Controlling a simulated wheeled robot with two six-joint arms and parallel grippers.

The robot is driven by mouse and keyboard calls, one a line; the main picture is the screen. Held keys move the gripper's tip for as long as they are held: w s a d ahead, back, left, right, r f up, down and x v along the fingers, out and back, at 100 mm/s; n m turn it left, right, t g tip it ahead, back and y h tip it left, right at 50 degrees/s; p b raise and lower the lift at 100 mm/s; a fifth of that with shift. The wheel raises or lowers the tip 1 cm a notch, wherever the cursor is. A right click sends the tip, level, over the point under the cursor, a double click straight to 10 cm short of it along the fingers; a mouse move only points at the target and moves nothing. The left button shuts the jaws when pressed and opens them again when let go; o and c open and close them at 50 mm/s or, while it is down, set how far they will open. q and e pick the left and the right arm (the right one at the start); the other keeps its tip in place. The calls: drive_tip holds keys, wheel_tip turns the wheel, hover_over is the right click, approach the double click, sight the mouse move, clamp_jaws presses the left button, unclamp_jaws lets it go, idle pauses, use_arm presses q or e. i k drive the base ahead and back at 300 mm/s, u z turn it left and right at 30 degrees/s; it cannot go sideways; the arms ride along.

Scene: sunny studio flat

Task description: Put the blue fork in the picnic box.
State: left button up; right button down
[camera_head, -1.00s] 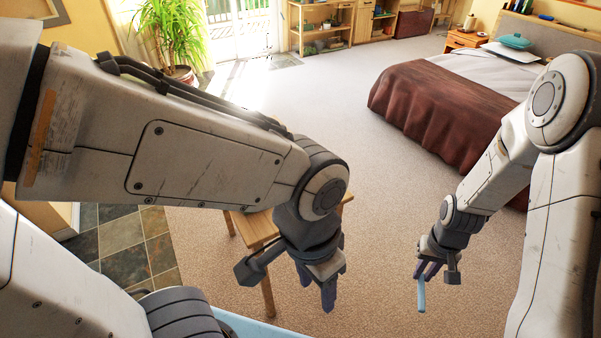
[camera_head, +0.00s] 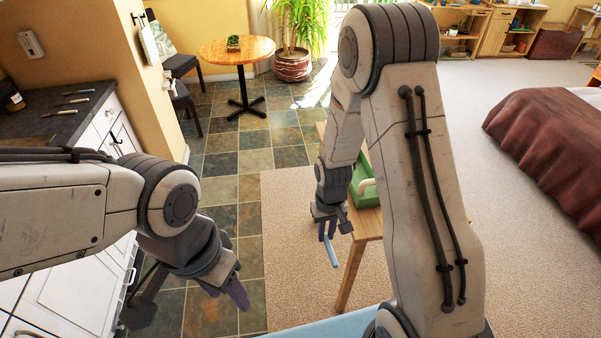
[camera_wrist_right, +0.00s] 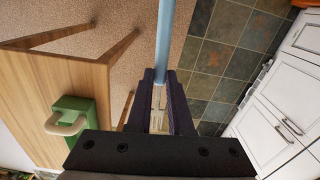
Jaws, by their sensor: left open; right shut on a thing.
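The blue fork (camera_head: 332,252) is held in my right gripper (camera_head: 325,226) and points down from it, beside the wooden table. In the right wrist view, the fork (camera_wrist_right: 165,38) runs out from between the shut fingers of the right gripper (camera_wrist_right: 158,95). The green picnic box (camera_head: 364,190) with a cream handle stands on the table, right of the right gripper, partly hidden by my right arm. The box also shows at left in the right wrist view (camera_wrist_right: 88,107). My left gripper (camera_head: 225,290) is open and empty at lower left, over the tiled floor.
The wooden table (camera_head: 361,227) stands close to the right gripper, its near leg beside the fork. A kitchen counter (camera_head: 55,115) with white cabinets is at left. A round table (camera_head: 237,50) and chairs are at the back. Tiled floor lies clear between.

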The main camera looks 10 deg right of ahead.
sight(356, 175)
drive_tip(key=u, duration=0.1)
drive_tip(key=k, duration=0.2)
drive_tip(key=z, duration=0.65)
drive_tip(key=i, duration=1.5)
